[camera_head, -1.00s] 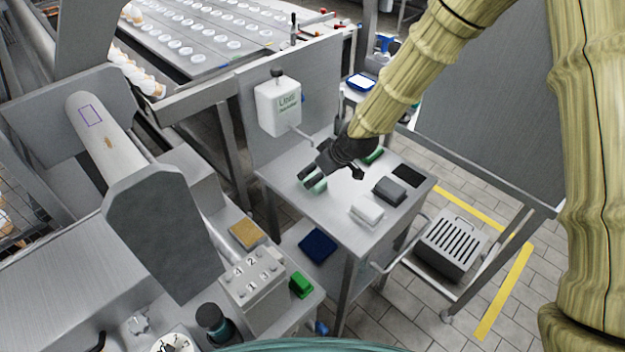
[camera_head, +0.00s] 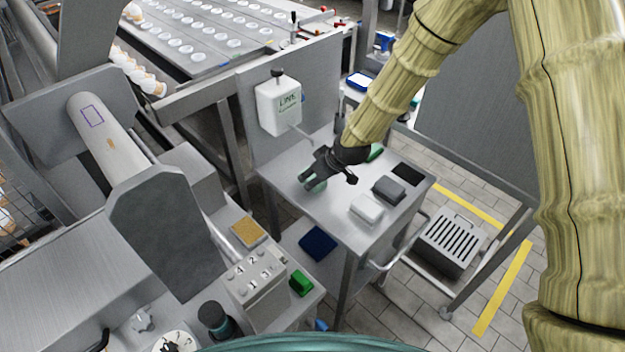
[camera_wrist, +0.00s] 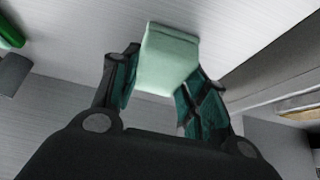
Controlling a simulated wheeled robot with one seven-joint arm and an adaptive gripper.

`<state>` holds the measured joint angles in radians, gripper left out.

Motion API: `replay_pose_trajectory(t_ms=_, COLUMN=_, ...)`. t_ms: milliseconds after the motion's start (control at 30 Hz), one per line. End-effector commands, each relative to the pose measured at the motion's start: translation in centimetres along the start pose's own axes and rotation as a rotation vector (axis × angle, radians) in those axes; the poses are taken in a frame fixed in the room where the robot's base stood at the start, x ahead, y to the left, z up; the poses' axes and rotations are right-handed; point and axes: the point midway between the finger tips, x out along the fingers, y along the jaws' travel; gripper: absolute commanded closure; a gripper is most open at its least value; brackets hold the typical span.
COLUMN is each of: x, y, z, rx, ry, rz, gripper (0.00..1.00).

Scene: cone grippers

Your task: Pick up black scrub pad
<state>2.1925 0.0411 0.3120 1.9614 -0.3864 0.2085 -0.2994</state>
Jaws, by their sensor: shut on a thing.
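A thin flat black pad (camera_head: 406,174) lies at the right back corner of the steel table (camera_head: 290,168). My gripper (camera_head: 317,182) is at the table's left side, well apart from the black pad. It is shut on a pale green block (camera_wrist: 168,58), which sits between its two fingers in the wrist view. In the head view the fingers hide much of this block. I cannot tell whether it touches the tabletop. The black pad is not recognisable in the wrist view.
A dark grey block (camera_head: 389,189), a white block (camera_head: 366,209) and a green block (camera_head: 375,152) are also on the table. A soap dispenser (camera_head: 278,107) hangs behind its left side. A blue pad (camera_head: 318,243) lies on the lower shelf.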

Motion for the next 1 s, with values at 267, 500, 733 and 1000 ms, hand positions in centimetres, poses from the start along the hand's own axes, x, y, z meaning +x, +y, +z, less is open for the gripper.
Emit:
replay_pose_trajectory(t_ms=267, x=-0.1, y=0.0, z=-0.1, rx=0.0, ry=0.0, rz=0.0, gripper=0.72)
replay_pose_trajectory(t_ms=500, x=-1.0, y=0.1, z=-0.7, rx=0.0, ry=0.001, rz=0.001, gripper=0.72)
replay_pose_trajectory(t_ms=733, x=-3.1, y=0.1, z=-2.0, rx=0.0, ry=0.003, rz=0.001, gripper=0.72)
replay_pose_trajectory(t_ms=1000, x=-6.1, y=-2.1, z=2.4, rx=0.0, ry=-0.001, rz=-0.001, gripper=0.72)
